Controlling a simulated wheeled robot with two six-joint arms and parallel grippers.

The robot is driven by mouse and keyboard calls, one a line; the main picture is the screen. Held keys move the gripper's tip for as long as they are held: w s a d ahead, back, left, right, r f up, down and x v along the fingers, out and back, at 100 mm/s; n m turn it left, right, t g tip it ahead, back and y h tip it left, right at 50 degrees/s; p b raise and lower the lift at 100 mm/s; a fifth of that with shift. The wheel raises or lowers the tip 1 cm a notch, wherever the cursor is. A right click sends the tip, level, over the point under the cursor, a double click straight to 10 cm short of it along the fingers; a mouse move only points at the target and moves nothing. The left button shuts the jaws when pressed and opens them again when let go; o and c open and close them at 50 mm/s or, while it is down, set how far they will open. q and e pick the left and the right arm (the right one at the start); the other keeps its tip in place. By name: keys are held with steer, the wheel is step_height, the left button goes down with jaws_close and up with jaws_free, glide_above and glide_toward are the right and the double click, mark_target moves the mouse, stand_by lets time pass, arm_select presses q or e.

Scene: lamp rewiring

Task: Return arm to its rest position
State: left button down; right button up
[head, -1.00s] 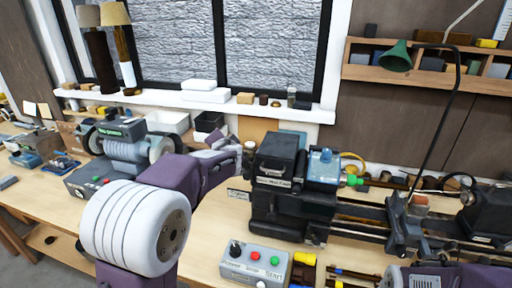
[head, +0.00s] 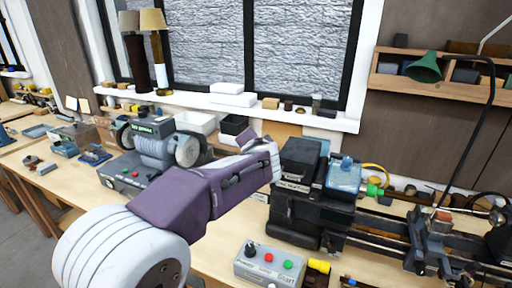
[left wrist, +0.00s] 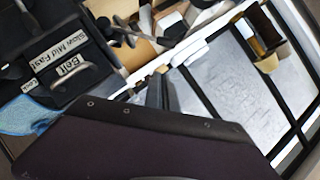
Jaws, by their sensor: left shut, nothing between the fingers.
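My left arm (head: 190,200), purple with a white ribbed joint, reaches from the bottom left across the bench in the head view. Its wrist end is in front of the lathe's black headstock (head: 300,165), and I cannot tell whether they touch. In the left wrist view my left gripper (left wrist: 158,92) shows as dark grey fingers, shut and empty. The headstock's "Belt" and "Slow Mid Fast" labels (left wrist: 55,50) show at the left there. My right gripper is in neither view.
A bench grinder (head: 150,150) stands left of the arm. A button box (head: 270,264) sits at the front of the bench. A green lamp (head: 425,68) hangs over the lathe. Two table lamps (head: 153,20) stand on the window sill (head: 345,124).

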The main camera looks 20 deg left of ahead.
arm_select(q)
steer(key=s+a+f+n+g, duration=0.1)
steer(key=s+f+g, duration=0.3)
steer(key=f, duration=0.5)
steer(key=s+a+f+n+g, duration=0.1)
steer(key=s+f+n+g, duration=0.1)
steer(key=s+f, duration=0.45)
steer(key=s+d+f+n+g+h, duration=0.1)
steer(key=s+d+f+g+h, duration=0.1)
steer(key=s+f, duration=0.5)
steer(key=s+d+f+n+g+h, duration=0.1)
steer(key=s+d+f+g+h, duration=0.2)
steer(key=s+d+f, duration=0.2)
steer(key=s+f, duration=0.3)
steer(key=f, duration=0.1)
steer(key=shift+d+f+n+h, duration=0.15)
steer(key=shift+d+n+h, duration=0.15)
steer(key=shift+n+h, duration=0.1)
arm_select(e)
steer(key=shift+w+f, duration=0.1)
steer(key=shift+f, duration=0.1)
